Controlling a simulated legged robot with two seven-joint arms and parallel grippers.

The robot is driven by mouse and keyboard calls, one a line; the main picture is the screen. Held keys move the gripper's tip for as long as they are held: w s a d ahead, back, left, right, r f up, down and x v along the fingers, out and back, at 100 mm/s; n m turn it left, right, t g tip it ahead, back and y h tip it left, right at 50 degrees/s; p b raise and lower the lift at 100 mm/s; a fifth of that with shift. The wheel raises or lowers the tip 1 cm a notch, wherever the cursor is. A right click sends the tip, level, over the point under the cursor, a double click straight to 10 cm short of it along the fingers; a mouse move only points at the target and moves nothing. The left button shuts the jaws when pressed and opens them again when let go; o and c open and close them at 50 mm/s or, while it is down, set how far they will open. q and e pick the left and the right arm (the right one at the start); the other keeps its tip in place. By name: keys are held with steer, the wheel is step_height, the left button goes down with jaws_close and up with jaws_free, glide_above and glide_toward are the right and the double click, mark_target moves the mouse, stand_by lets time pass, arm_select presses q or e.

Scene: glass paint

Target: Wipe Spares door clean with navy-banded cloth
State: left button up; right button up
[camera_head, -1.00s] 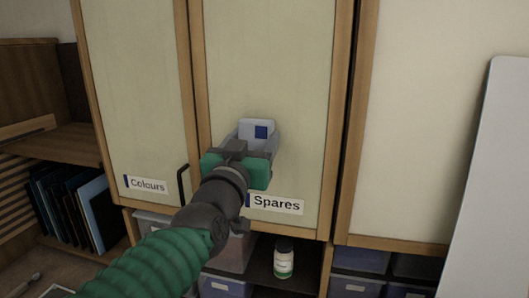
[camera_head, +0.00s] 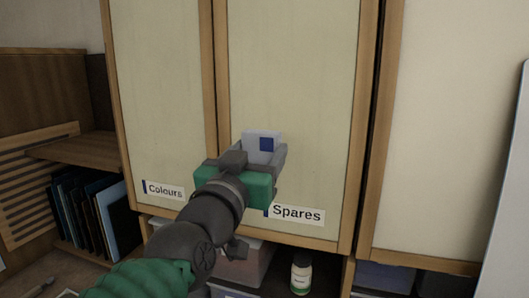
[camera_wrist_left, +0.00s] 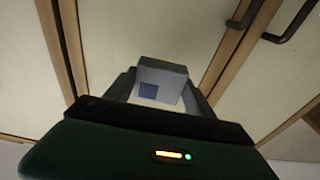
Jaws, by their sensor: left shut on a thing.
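The Spares door (camera_head: 300,75) is a tall pale panel in a wooden frame, with a white label (camera_head: 297,214) low on it. My left gripper (camera_head: 264,158) is in front of the door's lower left part, above the label. It is shut on the cloth (camera_head: 254,139), a pale grey block-like piece with a navy square. The cloth also shows between the fingers in the left wrist view (camera_wrist_left: 165,75). I cannot tell whether it touches the door. No distinct mark shows on the visible panel; the part behind the gripper is hidden. My right gripper is not in view.
The Colours door (camera_head: 162,90) is at left. Dark handles (camera_wrist_left: 288,22) show in the wrist view. Below, a shelf holds a small white jar (camera_head: 301,273) and bins. Dark folders (camera_head: 95,215) stand in the left shelf. A pale board (camera_head: 510,190) stands at far right.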

arm_select(q)
steer(key=shift+s+a, duration=0.2)
steer(key=shift+s, duration=0.2)
steer(key=shift+w+f, duration=0.1)
steer(key=shift+b+v, duration=0.55)
steer(key=shift+v, duration=0.65)
steer(key=shift+s+a+r, duration=0.1)
steer(key=shift+s+r, duration=0.15)
steer(key=shift+s, duration=0.15)
